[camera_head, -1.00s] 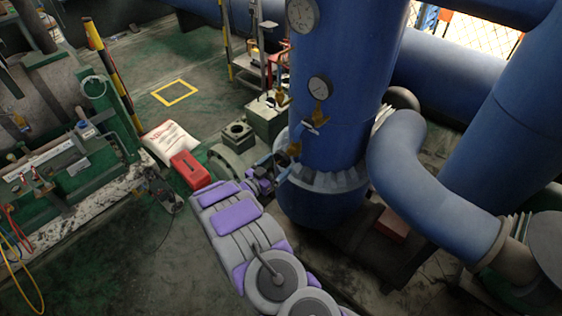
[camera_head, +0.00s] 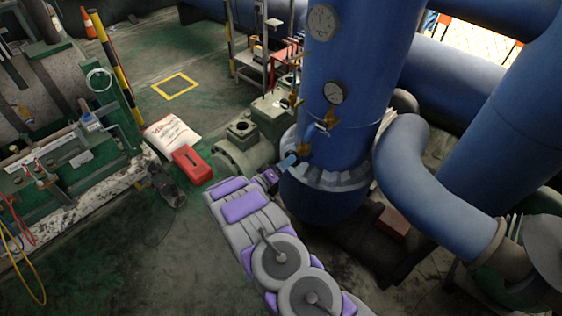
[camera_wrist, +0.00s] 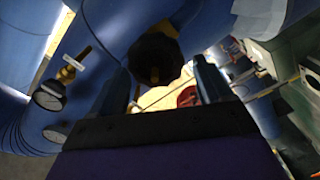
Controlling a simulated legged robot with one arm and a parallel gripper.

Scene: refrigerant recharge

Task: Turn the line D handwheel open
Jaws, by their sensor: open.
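A dark, lobed handwheel (camera_wrist: 155,58) shows in the wrist view, just beyond and between my fingertips. I cannot read a label that says which line it belongs to. My gripper (camera_wrist: 162,72) is open, with one finger on each side of the wheel in the picture; I cannot tell whether either touches it. In the head view my gripper (camera_head: 290,161) reaches the left side of the upright blue column (camera_head: 345,120), low down near its flange. The wheel is hard to make out there, near brass fittings (camera_head: 305,147) and my fingers.
Gauges (camera_head: 334,93) and a brass valve (camera_head: 322,124) stick out from the column above my gripper. A curved blue pipe (camera_head: 425,190) lies to the right. A red box (camera_head: 192,165) and white sack (camera_head: 170,135) stand left.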

